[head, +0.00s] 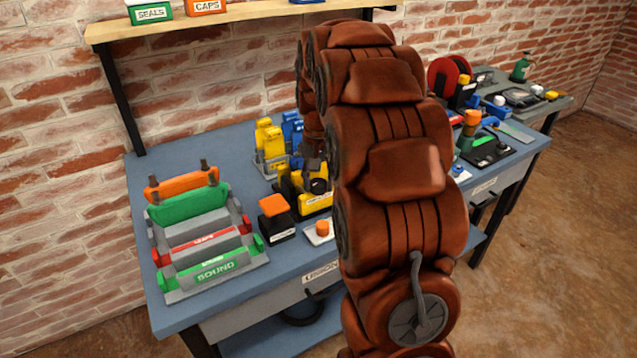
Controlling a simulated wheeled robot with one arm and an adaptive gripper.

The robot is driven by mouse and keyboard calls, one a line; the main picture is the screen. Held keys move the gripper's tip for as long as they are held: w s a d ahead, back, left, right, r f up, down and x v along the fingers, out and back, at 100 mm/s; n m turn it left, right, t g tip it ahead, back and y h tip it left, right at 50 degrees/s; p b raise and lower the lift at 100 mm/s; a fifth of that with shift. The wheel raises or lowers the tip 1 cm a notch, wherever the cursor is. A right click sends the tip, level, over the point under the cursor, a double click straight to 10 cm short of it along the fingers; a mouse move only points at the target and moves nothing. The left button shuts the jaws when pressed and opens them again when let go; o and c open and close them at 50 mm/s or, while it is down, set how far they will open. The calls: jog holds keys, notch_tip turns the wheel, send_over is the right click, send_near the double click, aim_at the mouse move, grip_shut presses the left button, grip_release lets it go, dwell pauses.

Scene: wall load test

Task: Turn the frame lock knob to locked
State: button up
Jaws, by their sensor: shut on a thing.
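A yellow and black frame fixture (317,204) stands on the blue workbench near the middle of the view. A dark round knob (319,186) shows on it, small and partly covered. My gripper (313,165) comes down over this fixture from above and is shut on the knob. Its fingertips are small, dark and partly hidden by my brown arm, which fills the middle of the view. The knob's setting and any lock marking cannot be read from here.
A black box with an orange top (275,217) and an orange button (323,228) sit near the fixture. Yellow and blue clamps (270,142) stand behind. A shelf (230,21) hangs above.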

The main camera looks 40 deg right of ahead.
aim_at(319, 182)
jog(key=shift+m, duration=1.1)
jog(key=o, duration=1.1)
jog(key=shift+o, duration=0.2)
notch_tip(319, 182, up, 12)
dwell(0.3)
